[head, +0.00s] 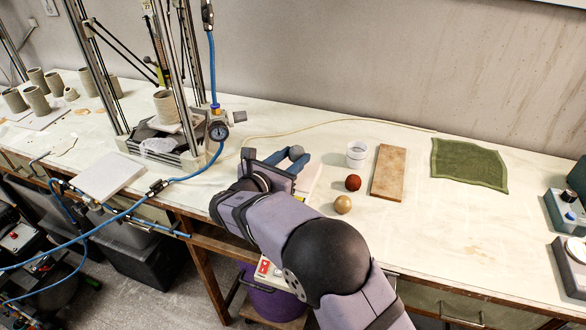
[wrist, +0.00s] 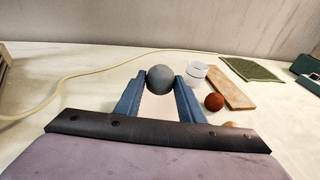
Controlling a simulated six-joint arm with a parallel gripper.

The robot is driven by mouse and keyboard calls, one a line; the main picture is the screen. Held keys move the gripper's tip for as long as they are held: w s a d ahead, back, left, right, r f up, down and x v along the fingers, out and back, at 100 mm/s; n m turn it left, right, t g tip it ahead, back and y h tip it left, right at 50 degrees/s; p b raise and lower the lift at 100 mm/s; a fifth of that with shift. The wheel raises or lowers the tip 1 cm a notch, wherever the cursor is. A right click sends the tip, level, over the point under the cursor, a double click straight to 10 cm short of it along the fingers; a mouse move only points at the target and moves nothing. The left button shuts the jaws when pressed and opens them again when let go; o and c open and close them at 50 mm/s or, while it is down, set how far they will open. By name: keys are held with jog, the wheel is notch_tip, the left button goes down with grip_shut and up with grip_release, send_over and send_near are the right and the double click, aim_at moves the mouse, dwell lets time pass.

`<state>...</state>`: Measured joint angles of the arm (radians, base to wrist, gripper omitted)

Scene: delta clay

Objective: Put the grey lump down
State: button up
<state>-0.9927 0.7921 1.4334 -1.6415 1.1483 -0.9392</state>
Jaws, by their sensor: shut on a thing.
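The grey lump (wrist: 160,78) is a smooth round ball between the tips of my gripper's two blue fingers in the wrist view. My gripper (head: 294,156) is shut on it, with a finger on either side. In the head view my gripper is over the pale worktop (head: 400,228), left of the white cup. A pale flat piece (wrist: 158,108) shows between the fingers, below the lump in the picture. I cannot tell whether the lump touches a surface or hangs just above one.
Right of my gripper are a white cup (head: 357,154), a dark red ball (head: 353,183), a tan ball (head: 343,204), a wooden board (head: 388,172) and a green cloth (head: 470,163). A clay printer frame (head: 165,148) and blue hose (head: 213,70) stand left.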

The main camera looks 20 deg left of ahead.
aim_at(293, 155)
notch_tip(293, 155, up, 6)
jog(key=shift+f, duration=0.1)
jog(key=shift+s+a+r, duration=0.1)
jog(key=shift+a+r, duration=0.1)
jog(key=shift+r, duration=0.2)
jog(key=s+p, duration=0.5)
jog(key=p, duration=0.1)
jog(key=s+d+f+m+g+h, duration=0.1)
jog(key=s+d+f+m+h, duration=0.15)
jog(key=d, duration=0.45)
jog(key=s+d+f+m+g+h, duration=0.2)
jog(key=s+d+h, duration=0.15)
jog(key=d, duration=0.25)
jog(key=shift+s+f+p, duration=0.1)
jog(key=shift+f+p, duration=1)
jog(key=shift+f, duration=3.95)
